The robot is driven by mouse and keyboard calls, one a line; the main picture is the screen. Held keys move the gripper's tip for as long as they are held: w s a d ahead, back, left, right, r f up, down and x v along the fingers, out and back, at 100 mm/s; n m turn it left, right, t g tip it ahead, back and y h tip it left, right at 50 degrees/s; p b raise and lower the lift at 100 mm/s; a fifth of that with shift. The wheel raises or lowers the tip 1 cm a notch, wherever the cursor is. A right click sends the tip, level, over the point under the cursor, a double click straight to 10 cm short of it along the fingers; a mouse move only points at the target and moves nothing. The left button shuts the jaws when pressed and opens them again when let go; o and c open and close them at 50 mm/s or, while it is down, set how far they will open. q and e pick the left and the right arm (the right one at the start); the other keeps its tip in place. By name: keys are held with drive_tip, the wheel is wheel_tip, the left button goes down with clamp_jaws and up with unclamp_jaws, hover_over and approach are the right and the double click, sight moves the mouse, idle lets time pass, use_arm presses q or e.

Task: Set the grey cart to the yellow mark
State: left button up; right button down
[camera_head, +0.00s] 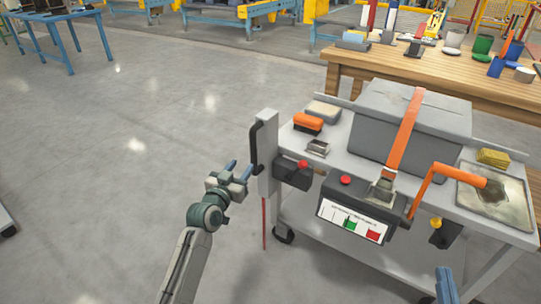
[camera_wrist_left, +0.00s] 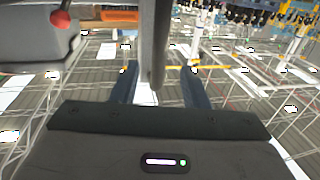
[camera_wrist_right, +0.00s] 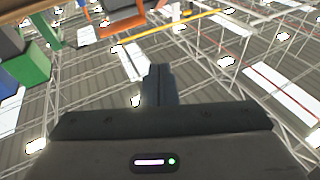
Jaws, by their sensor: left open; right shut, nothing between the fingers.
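The grey cart (camera_head: 345,165) stands at the right in the head view, with a black upright handle (camera_head: 257,148) on its left end post. The handle also shows as a dark bar in the left wrist view (camera_wrist_left: 158,45). My left gripper (camera_head: 240,170) is open just left of the handle. In its wrist view the bar lines up between the fingers (camera_wrist_left: 160,88); how deep it sits between them is unclear. My right gripper (camera_head: 447,285) is partly in view at the cart's front right, shut and empty; its closed fingers show in the right wrist view (camera_wrist_right: 160,80). No yellow floor mark is visible.
The cart carries a grey case (camera_head: 385,120) under an orange strap (camera_head: 405,130), plus an orange crank (camera_head: 430,185) and small items. A wooden workbench (camera_head: 345,65) stands close behind it. A blue table (camera_head: 60,22) is at the far left.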

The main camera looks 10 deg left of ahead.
sight(252, 153)
use_arm(q)
drive_tip(key=w, duration=0.3)
drive_tip(key=w+d+b, duration=0.1)
drive_tip(key=w, duration=0.4)
drive_tip(key=shift+w+d+f, duration=0.1)
drive_tip(key=shift+w+d, duration=0.05)
drive_tip(key=shift+w, duration=0.2)
drive_tip(key=shift+w+d, duration=0.1)
drive_tip(key=shift+w, duration=0.45)
use_arm(e)
wheel_tip(252, 153, up, 8)
drive_tip(key=s+n+t, duration=0.1)
drive_tip(key=t, duration=0.4)
drive_tip(key=shift+s+y, duration=0.3)
drive_tip(key=shift+y, duration=0.1)
use_arm(q)
clamp_jaws()
